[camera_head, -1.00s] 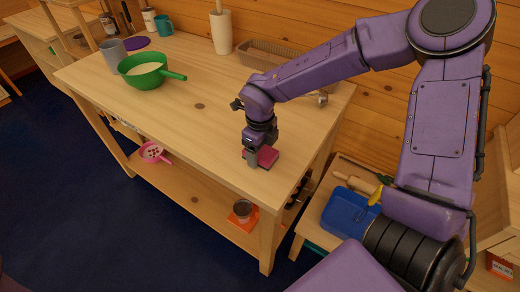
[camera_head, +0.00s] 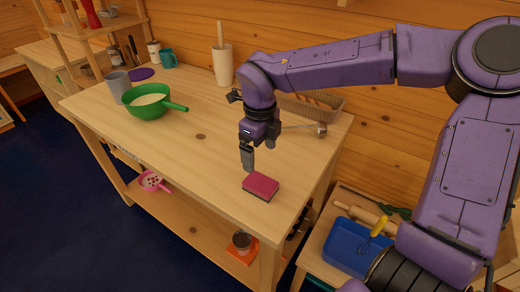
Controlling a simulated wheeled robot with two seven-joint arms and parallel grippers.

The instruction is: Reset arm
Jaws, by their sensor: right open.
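My right gripper (camera_head: 258,158) hangs from the purple right arm, fingers pointing down over the right part of the wooden table (camera_head: 190,115). It is open and empty. A dark pink sponge with a dark underside (camera_head: 261,186) lies flat on the table near its front right edge. The sponge is just in front of the gripper in the picture and apart from it. My left gripper is not in view.
A green pan (camera_head: 150,108), grey mug (camera_head: 118,84), utensil crock (camera_head: 222,66) and wicker basket (camera_head: 326,106) stand on the table. A ladle (camera_head: 305,129) lies near the basket. A lower side table holds a blue dustpan-like tray (camera_head: 352,247). The table's middle is clear.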

